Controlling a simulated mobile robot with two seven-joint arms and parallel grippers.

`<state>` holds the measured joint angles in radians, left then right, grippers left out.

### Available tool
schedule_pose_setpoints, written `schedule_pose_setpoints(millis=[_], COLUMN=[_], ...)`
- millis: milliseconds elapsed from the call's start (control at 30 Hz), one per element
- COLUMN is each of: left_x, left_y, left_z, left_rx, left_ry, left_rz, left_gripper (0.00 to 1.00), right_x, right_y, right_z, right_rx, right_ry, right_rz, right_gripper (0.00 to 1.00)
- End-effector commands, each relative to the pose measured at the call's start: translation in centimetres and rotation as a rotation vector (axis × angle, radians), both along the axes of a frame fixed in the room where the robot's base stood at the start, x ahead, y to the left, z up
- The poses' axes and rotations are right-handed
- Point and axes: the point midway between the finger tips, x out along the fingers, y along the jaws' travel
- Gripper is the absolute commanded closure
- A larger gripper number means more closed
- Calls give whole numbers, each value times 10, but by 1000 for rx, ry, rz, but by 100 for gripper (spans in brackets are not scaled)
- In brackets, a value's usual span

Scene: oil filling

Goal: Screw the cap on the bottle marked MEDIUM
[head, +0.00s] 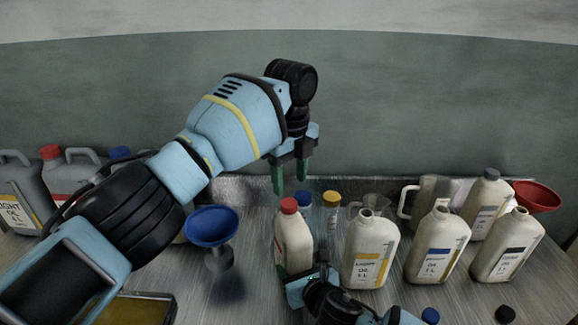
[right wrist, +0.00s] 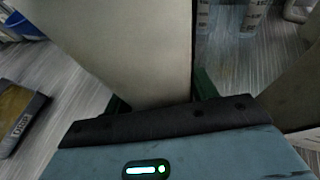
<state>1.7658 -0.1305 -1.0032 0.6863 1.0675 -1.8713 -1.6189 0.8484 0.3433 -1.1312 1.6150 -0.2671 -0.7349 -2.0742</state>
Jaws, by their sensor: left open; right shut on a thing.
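A cream bottle with a red cap (head: 289,206) on its mouth stands on the metal bench; its body (head: 294,243) shows no readable label, so I cannot tell whether it is marked MEDIUM. My right gripper (head: 305,274) is shut on this bottle's lower body. The bottle (right wrist: 130,45) fills the middle of the right wrist view between the green fingers. My left gripper (head: 290,176) is open and empty, pointing down above the red cap, apart from it. I cannot tell how tightly the cap sits.
Uncapped bottles with yellow (head: 368,267), blue (head: 436,262) and black (head: 508,262) labels stand to the right. A blue cap (head: 430,315) and a black cap (head: 505,314) lie in front. A blue funnel (head: 212,226) stands left; a red funnel (head: 537,196) is far right.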

Motion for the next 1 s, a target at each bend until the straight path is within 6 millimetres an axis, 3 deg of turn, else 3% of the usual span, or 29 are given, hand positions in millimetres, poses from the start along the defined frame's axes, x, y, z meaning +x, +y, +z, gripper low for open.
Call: schedule_pose_setpoints(millis=[1000], left_x=[-2], left_y=[0], left_z=[10], left_rx=[-1], left_ry=[-2], left_rz=[1681], left_gripper=[48], right_x=[-1], right_y=[0], right_z=[-1], right_rx=[1], right_ry=[3], right_rz=[0], right_gripper=[100])
